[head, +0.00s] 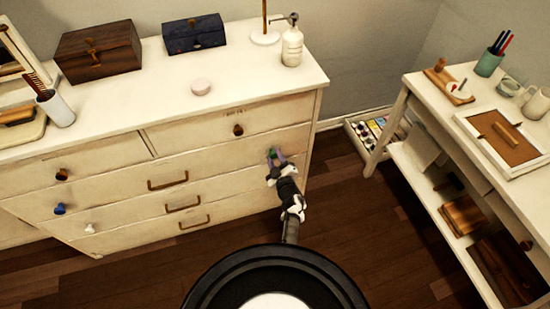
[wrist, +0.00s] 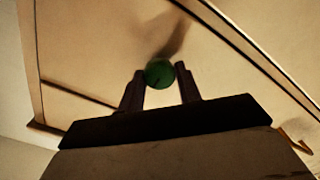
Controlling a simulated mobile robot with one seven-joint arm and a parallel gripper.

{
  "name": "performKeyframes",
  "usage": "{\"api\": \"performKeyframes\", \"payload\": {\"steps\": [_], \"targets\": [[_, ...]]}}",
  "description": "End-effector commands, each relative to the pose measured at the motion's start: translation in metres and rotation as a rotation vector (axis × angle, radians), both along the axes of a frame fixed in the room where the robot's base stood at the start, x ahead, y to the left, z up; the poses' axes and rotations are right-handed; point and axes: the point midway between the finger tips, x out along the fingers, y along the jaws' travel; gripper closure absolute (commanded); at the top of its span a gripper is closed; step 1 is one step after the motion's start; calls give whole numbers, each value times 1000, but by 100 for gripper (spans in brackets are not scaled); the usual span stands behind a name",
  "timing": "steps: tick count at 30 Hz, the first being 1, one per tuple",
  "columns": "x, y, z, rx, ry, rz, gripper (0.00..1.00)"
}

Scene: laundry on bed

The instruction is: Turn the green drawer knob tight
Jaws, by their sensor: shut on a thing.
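The green drawer knob (wrist: 159,73) is a round knob on the cream drawer front. In the head view the green knob (head: 272,153) shows only as a small patch at the right end of the second drawer row, partly hidden by my gripper. My gripper (head: 274,158) reaches up to the dresser front from below. In the wrist view my gripper (wrist: 160,80) has one dark finger on each side of the knob, shut on it. The knob's base and any gap behind it cannot be made out.
The cream dresser (head: 225,198) carries other knobs, brown, blue and white, and several brass handles. A brown box (head: 99,52), a dark blue box (head: 193,34) and a soap dispenser (head: 292,46) stand on top.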

Motion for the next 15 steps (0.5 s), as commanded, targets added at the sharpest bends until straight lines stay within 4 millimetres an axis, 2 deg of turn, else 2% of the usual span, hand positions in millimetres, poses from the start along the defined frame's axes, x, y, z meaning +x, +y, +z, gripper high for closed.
{"api": "performKeyframes", "payload": {"steps": [7, 8, 12, 15], "targets": [[0, 0, 0, 2, 0, 1, 89], [0, 0, 0, 2, 0, 1, 65], [0, 0, 0, 1, 0, 1, 46], [0, 0, 0, 1, 0, 1, 45]]}}
